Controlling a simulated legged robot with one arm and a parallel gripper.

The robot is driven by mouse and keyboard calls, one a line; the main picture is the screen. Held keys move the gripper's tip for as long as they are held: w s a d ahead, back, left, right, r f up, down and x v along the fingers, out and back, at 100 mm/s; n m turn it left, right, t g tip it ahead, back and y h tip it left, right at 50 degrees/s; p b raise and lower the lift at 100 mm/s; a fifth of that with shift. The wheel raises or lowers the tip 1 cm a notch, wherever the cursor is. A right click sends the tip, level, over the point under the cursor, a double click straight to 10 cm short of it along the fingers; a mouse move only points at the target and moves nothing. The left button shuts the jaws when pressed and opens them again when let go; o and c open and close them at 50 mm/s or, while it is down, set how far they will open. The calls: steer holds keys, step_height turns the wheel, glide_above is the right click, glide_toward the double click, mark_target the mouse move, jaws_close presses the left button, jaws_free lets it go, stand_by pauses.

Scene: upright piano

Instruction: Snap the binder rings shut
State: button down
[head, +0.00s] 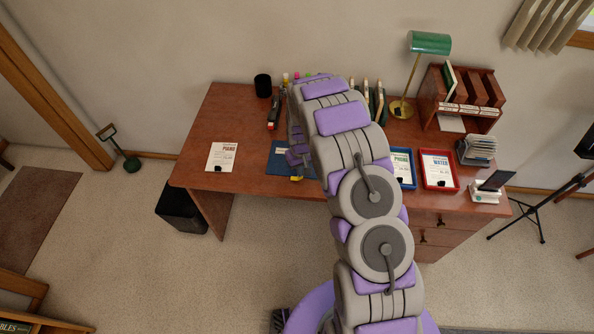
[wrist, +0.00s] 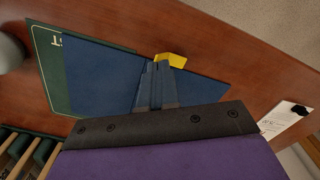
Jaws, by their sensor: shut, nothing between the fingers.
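A blue flat thing, which looks like the binder, lies on the desk under my gripper in the head view (head: 280,163). In the wrist view the blue surface (wrist: 100,72) spreads to both sides of the fingers. My gripper (wrist: 157,70) is shut and empty, with its fingertips over the blue surface, close to a yellow block or tab (wrist: 172,59) at its edge. I cannot tell whether they touch. The yellow piece also shows in the head view (head: 296,178). My gripper and arm cover much of the binder, and no rings can be made out.
A green sheet (wrist: 46,48) lies beside the blue surface. On the wooden desk (head: 255,180) are a white card with a black clip (head: 222,155), a blue tray (head: 404,184), a red tray (head: 438,186), a black cup (head: 263,85), a lamp (head: 429,43) and a wooden rack (head: 437,117).

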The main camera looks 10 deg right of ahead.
steer(key=shift+f, duration=1.1)
stand_by(0.3)
step_height(320, 180, up, 8)
steer(key=p, duration=0.2)
stand_by(1.0)
stand_by(0.4)
